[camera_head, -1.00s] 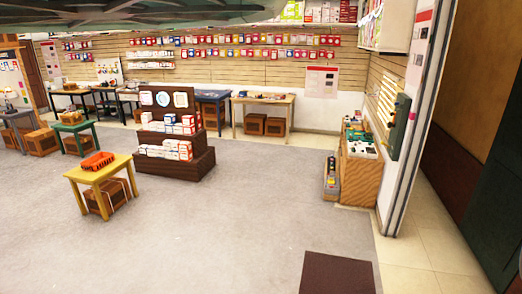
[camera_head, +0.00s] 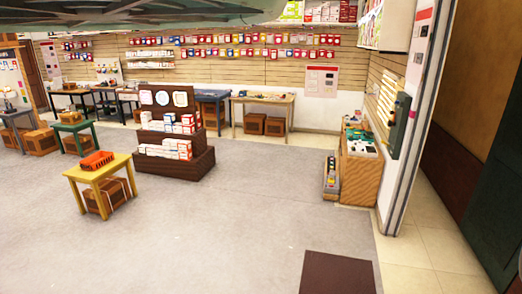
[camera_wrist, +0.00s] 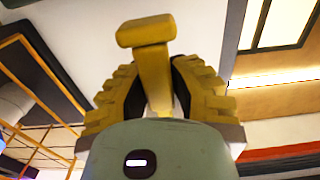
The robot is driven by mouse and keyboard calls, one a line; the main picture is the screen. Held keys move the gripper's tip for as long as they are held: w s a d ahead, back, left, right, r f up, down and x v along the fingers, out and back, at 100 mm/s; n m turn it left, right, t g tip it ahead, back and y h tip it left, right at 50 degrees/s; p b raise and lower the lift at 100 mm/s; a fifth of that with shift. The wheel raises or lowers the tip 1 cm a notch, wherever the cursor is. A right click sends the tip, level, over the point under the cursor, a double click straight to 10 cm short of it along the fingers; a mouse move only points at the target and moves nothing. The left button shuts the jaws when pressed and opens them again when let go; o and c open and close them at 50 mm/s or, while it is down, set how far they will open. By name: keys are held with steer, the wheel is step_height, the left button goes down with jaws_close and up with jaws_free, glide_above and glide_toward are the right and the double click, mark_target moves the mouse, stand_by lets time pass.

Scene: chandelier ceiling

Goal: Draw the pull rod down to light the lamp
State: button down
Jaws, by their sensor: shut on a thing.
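The pull rod (camera_wrist: 152,60) appears in the wrist view as a yellow bar with a wider, blunt crosspiece at its upper end. My gripper (camera_wrist: 157,82) has ridged yellow fingers on both sides of the bar and is shut on it. The lower part of the rod is hidden behind the grey-green body of my wrist. A broad grey-green shape (camera_head: 150,12) hangs across the top of the head view, cut off by the frame; I cannot tell whether it is the lamp. My gripper is not visible in the head view.
A wooden cabinet (camera_head: 360,176) is at right by the doorway. The grey floor in the middle is clear.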

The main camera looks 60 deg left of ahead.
steer(key=shift+r, duration=0.15)
steer(key=shift+r+b, duration=0.3)
steer(key=shift+r, duration=0.2)
steer(key=shift+c, duration=0.3)
jaws_free()
stand_by(0.3)
steer(key=p+v, duration=0.1)
steer(key=v, duration=0.4)
steer(key=shift+s+a+r+p, duration=0.15)
steer(key=shift+a+p, duration=0.1)
steer(key=shift+p, duration=0.1)
stand_by(0.4)
steer(key=shift+s+a+p, duration=0.15)
steer(key=shift+p, duration=0.45)
